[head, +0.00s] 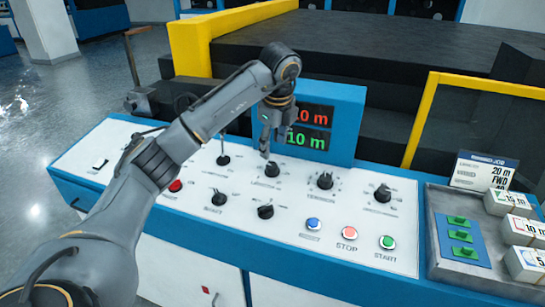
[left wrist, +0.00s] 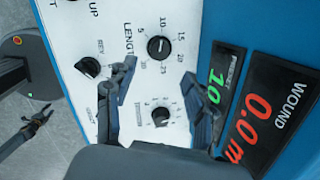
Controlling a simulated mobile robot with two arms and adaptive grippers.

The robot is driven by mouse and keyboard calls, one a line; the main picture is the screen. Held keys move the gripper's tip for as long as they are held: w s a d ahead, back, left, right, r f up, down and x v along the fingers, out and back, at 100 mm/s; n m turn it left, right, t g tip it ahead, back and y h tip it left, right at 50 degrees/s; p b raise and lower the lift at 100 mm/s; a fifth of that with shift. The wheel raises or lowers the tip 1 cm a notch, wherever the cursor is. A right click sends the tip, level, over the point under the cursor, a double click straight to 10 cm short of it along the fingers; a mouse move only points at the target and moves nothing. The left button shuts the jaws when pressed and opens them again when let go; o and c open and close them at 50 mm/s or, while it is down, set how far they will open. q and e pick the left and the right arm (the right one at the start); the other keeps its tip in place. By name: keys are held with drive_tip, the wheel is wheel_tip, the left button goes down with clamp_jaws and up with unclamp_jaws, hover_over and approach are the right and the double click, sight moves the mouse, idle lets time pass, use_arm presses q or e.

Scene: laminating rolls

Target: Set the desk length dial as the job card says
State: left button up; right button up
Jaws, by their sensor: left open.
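The LENGTH dial (left wrist: 158,48) is a black knob with a numbered ring on the white panel; it also shows in the head view (head: 272,169). In the left wrist view it lies just beyond the fingertips, apart from them. My left gripper (left wrist: 159,72) is open and empty, pointing down above the panel near this dial in the head view (head: 266,150). The job card (head: 485,172) at the right reads "20 m" and "FWD", its lower part cut off. The green preset readout (head: 307,140) shows 10 m. My right gripper is not in view.
Another dial (left wrist: 161,116) and the REV-marked knob (left wrist: 87,67) are close to the fingers. The red wound readout (left wrist: 262,118) shows 0.0 m. Stop (head: 346,233) and start (head: 387,242) buttons are at the front right. A grey tray (head: 434,225) holds labelled boxes and green pieces.

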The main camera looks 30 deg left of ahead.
use_arm(q)
drive_tip(key=shift+v, duration=2)
